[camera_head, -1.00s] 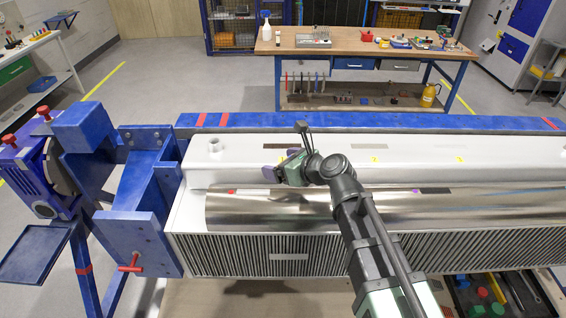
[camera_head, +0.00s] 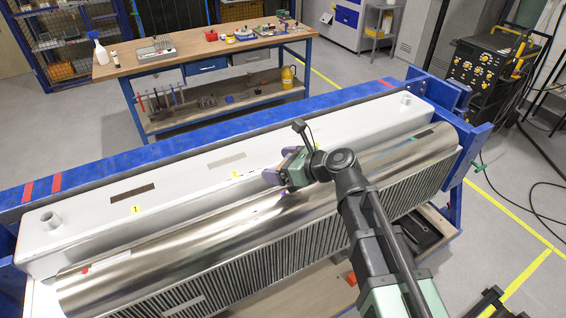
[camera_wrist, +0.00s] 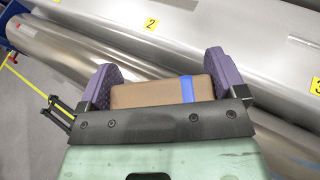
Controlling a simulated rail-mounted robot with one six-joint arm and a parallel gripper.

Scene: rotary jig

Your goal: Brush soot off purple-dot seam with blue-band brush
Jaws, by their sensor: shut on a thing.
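My gripper (camera_head: 285,170) is shut on a brown block-shaped brush with a blue band (camera_wrist: 150,93), held between its purple finger pads in the wrist view. The bristles are hidden. In the head view my gripper is over the workpiece near the long shiny metal cylinder (camera_head: 200,230). A small purple mark (camera_head: 284,193) shows on the cylinder just below my gripper; my arm hides the surface right of it. I cannot tell whether the brush touches anything.
A white ledge (camera_head: 70,240) behind the cylinder carries yellow number tags, a dark strip (camera_head: 132,194) and a fainter grey strip (camera_head: 227,160). Short pegs (camera_head: 50,220) stand at its ends. A blue frame beam (camera_head: 120,168) runs behind. A workbench (camera_head: 200,62) stands farther back.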

